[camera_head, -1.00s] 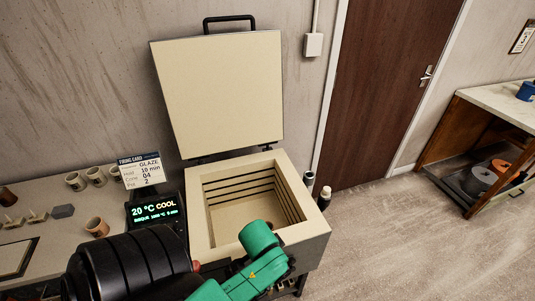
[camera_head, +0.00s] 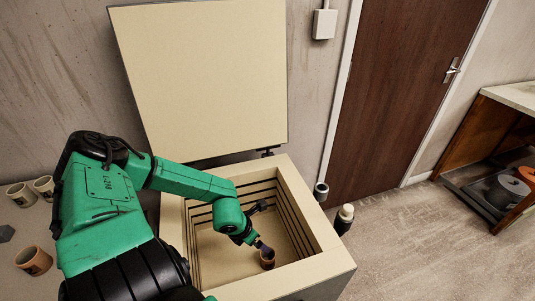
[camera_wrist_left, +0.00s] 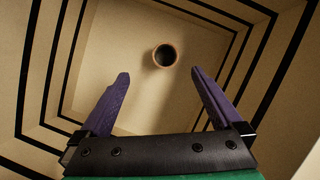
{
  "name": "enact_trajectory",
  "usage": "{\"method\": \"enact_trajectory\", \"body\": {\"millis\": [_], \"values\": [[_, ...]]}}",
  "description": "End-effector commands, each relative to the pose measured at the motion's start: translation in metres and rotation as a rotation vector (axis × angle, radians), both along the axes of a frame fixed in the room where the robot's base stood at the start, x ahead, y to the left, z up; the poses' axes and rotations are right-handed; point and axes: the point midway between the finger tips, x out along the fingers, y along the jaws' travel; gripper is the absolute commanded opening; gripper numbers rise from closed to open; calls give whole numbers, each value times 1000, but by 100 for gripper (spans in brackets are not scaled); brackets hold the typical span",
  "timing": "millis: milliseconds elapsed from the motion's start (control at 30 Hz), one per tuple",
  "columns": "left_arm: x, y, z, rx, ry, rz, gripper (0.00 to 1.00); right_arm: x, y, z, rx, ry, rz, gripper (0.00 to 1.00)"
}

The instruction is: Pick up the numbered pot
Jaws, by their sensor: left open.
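A small brown pot (camera_head: 267,263) with a dark inside stands on the floor of the open kiln (camera_head: 318,262). In the left wrist view the pot (camera_wrist_left: 165,55) is seen from above, just beyond and between the fingertips; no number on it can be read. My left gripper (camera_head: 262,228) is inside the kiln chamber, open and empty. Its purple fingers (camera_wrist_left: 160,75) are spread and do not touch the pot. More brown pots stand on the bench at left, one (camera_head: 33,261) in front and others (camera_head: 20,195) behind. My right gripper is not in view.
The kiln lid (camera_head: 205,80) stands raised at the back. The grooved kiln walls surround my left gripper. A bottle (camera_head: 344,218) stands beyond the kiln's right side. A wooden bench with spools (camera_head: 505,190) is at far right, with open floor between.

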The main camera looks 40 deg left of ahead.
Motion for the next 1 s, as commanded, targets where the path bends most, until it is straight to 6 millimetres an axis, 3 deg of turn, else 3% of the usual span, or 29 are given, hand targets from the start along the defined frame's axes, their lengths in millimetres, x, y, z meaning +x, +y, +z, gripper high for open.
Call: {"method": "enact_trajectory", "body": {"millis": [33,100,267,533,1000], "values": [[0,0,-37,3,0,-1,100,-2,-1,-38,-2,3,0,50],[0,0,-51,3,-1,-2,100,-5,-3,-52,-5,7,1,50],[3,-1,-64,-1,-3,1,100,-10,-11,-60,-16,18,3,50],[28,-5,-121,-9,-4,3,100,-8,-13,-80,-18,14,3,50],[57,-9,-185,-5,-2,-2,100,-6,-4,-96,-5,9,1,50]]}}
